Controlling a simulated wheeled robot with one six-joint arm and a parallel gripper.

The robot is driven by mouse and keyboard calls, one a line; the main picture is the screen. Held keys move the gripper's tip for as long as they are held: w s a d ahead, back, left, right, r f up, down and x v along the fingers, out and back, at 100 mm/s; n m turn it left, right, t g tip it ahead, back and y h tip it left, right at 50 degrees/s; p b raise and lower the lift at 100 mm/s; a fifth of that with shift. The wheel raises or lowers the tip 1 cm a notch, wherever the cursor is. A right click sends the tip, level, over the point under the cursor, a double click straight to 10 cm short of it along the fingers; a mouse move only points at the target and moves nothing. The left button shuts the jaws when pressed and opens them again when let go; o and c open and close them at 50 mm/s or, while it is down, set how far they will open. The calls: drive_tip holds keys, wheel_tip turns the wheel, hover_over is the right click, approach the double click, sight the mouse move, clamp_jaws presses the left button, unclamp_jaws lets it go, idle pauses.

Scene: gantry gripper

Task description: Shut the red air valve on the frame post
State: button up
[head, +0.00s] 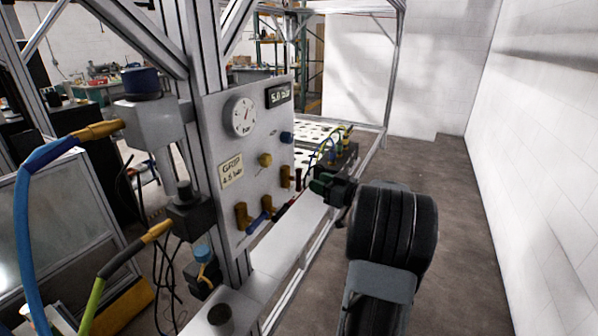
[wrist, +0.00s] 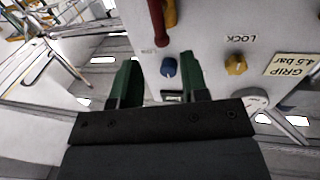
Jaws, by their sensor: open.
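The red valve lever (wrist: 158,24) shows at the top of the wrist view, running alongside a brass body (wrist: 170,12). In the head view the lever (head: 298,179) is a small dark red bar at the right edge of the grey panel, beside a brass fitting (head: 285,177). It looks roughly upright there. My gripper (head: 325,188) is right of the panel's edge, apart from the lever. Its green fingers (wrist: 163,72) are open, with nothing held. A blue knob (wrist: 168,67) appears between the fingertips in the wrist view, with the lever end just above it.
The grey panel (head: 231,143) carries a gauge (head: 243,116), a yellow knob (head: 265,160) and a GRIP label (head: 231,170). Brass fittings (head: 242,215) with hoses sit lower. A black block with cables (head: 335,155) stands behind my gripper. The floor at right (head: 460,210) is clear.

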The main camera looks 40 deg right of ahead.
sight(298, 174)
drive_tip(key=p+x, duration=0.2)
drive_tip(key=x, duration=0.6)
drive_tip(key=shift+w+a, duration=0.1)
drive_tip(key=shift+w, duration=0.05)
drive_tip(key=shift+c, duration=0.4)
